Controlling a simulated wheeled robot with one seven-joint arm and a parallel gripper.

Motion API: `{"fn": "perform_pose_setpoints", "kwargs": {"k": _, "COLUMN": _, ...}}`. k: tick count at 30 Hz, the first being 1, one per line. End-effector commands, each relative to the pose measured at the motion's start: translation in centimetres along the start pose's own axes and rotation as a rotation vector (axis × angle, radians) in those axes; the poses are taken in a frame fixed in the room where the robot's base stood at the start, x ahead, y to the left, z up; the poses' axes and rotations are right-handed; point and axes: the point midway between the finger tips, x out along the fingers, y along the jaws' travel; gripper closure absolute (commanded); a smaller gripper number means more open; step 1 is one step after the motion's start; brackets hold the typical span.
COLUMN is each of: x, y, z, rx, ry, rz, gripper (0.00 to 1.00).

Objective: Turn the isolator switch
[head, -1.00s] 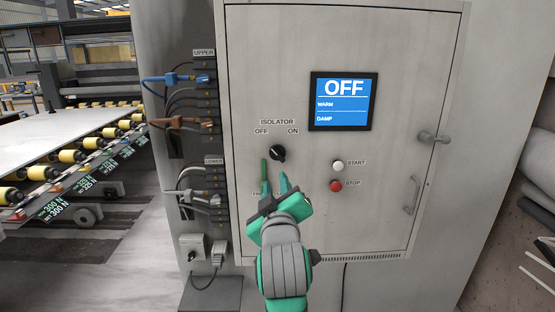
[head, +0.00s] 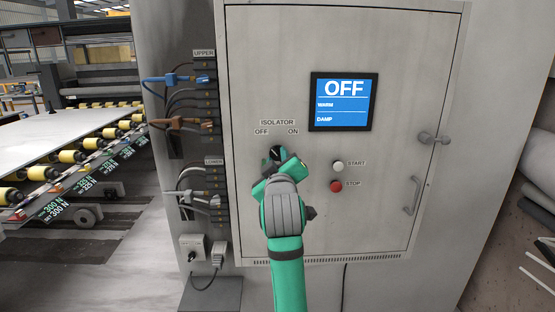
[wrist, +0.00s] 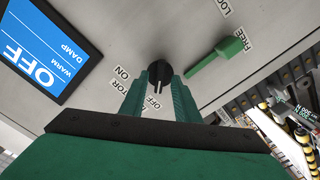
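The isolator switch, a black round knob (head: 276,153), sits on the grey cabinet door below the OFF and ON labels. My gripper (head: 280,161) is in front of it and hides much of it in the head view. In the wrist view the knob (wrist: 158,72) shows between the tips of my two green fingers (wrist: 160,84). Its white mark faces the OFF label. The fingers are apart, one on each side of the knob; contact is not clear. The display (head: 343,101) reads OFF, WARM, DAMP.
A green lever (wrist: 218,57) with FREE and LOCK labels is close beside the fingers. White START (head: 338,166) and red STOP (head: 336,186) buttons are to the right. Cable connectors (head: 204,79) line the cabinet's left side. A door handle (head: 412,195) stands out at right.

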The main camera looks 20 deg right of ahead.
Motion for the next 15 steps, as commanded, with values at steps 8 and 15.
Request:
{"fn": "perform_pose_setpoints", "kwargs": {"k": 8, "x": 0.53, "y": -0.02, "z": -0.01, "rx": 0.0, "ry": 0.001, "rz": 0.0, "gripper": 0.71}}
{"fn": "perform_pose_setpoints", "kwargs": {"k": 15, "x": 0.51, "y": -0.02, "z": -0.01, "rx": 0.0, "ry": 0.001, "rz": 0.0, "gripper": 1.0}}
